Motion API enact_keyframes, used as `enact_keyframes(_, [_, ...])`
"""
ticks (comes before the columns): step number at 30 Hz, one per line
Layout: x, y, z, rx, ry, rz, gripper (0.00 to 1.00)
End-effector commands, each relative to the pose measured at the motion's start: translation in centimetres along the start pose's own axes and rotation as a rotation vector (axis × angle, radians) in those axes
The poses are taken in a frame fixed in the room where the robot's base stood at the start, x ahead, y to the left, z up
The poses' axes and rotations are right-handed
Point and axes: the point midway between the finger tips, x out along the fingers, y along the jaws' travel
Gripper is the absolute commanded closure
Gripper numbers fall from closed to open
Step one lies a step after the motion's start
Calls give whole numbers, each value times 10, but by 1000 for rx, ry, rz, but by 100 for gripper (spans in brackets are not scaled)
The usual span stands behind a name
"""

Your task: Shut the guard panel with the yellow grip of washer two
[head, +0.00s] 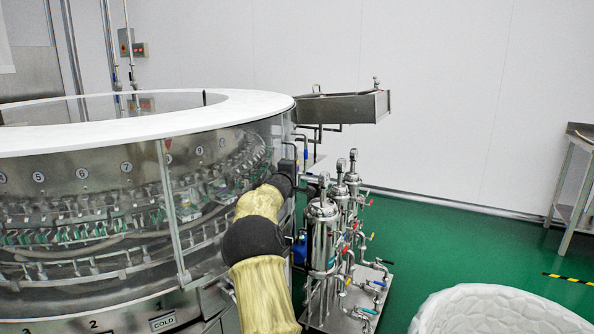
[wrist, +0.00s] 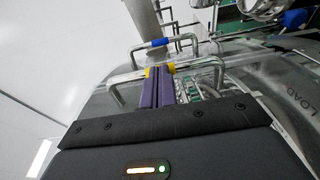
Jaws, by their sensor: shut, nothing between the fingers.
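In the wrist view, my gripper (wrist: 159,78) has its two purple fingers close together, shut and empty. The yellow grip (wrist: 170,68) shows right at the fingertips, on the middle of a bent metal handle (wrist: 205,63). The fingers cover part of the grip; I cannot tell whether they touch it. The handle sits on the washer's side. In the head view, the washer (head: 70,240) with its white top ring fills the left. My arm reaches along its right side, hiding the yellow grip. How far the guard panel stands open cannot be told.
A second handle with a blue grip (wrist: 152,44) lies beyond the yellow one. Steel filter housings and piping (head: 322,235) stand close right of my arm. A steel tray (head: 345,107) juts out behind. Green floor (head: 440,240) is open to the right, with a white tub (head: 500,312) in front.

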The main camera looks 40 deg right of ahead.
Motion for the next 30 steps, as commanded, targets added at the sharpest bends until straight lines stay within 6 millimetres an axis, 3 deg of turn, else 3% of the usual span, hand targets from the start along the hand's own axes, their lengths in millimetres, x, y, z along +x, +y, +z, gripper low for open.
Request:
enact_keyframes(1, [4,15,4,1,-4,29,100])
enact_keyframes(20, [10,19,9,-4,-11,37,100])
enact_keyframes(30, [-17,18,1,0,-9,38,100])
